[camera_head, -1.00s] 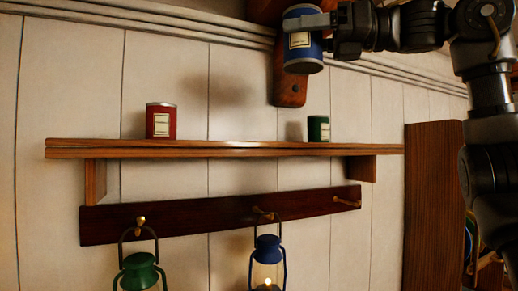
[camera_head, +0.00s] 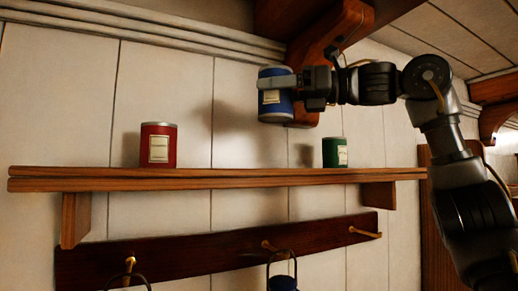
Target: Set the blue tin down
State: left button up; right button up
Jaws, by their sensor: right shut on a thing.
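The blue tin (camera_head: 272,104) with a cream label is held upright in my right gripper (camera_head: 284,82), which comes in from the right and is shut on it. The tin is in the air above the wooden wall shelf (camera_head: 230,178), over the gap between two other tins. A red tin (camera_head: 158,146) stands on the shelf to the left. A smaller green tin (camera_head: 335,153) stands on the shelf to the right. My left gripper is not in view.
A dark peg rail (camera_head: 200,248) with brass hooks runs below the shelf, and a blue lantern (camera_head: 283,283) hangs from it. A wooden bracket (camera_head: 330,35) stands behind and above the blue tin. The shelf between the red and green tins is clear.

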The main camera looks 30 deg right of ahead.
aim_at(265, 101)
jog(key=w, duration=0.1)
jog(key=w+f, duration=0.1)
jog(key=w, duration=0.1)
jog(key=shift+w+a+f+p, duration=0.1)
jog(key=shift+w+a+p, duration=0.05)
jog(key=shift+w+p, duration=0.2)
jog(key=w+f, duration=0.1)
jog(key=f, duration=0.1)
jog(key=w+f, duration=0.1)
jog(key=w, duration=0.1)
jog(key=w+f, duration=0.1)
jog(key=f, duration=0.1)
jog(key=shift+w+a+f+p, duration=0.1)
jog(key=shift+w+f+p, duration=0.15)
jog(key=shift+f+p, duration=0.1)
jog(key=f, duration=0.1)
jog(key=f+p, duration=0.1)
jog(key=shift+w+a+f, duration=0.15)
jog(key=shift+w+f, duration=0.15)
jog(key=shift+w, duration=0.1)
jog(key=shift+f, duration=0.35)
jog(key=shift+s+d+f, duration=0.1)
jog(key=shift+d+f, duration=0.05)
jog(key=shift+d, duration=0.15)
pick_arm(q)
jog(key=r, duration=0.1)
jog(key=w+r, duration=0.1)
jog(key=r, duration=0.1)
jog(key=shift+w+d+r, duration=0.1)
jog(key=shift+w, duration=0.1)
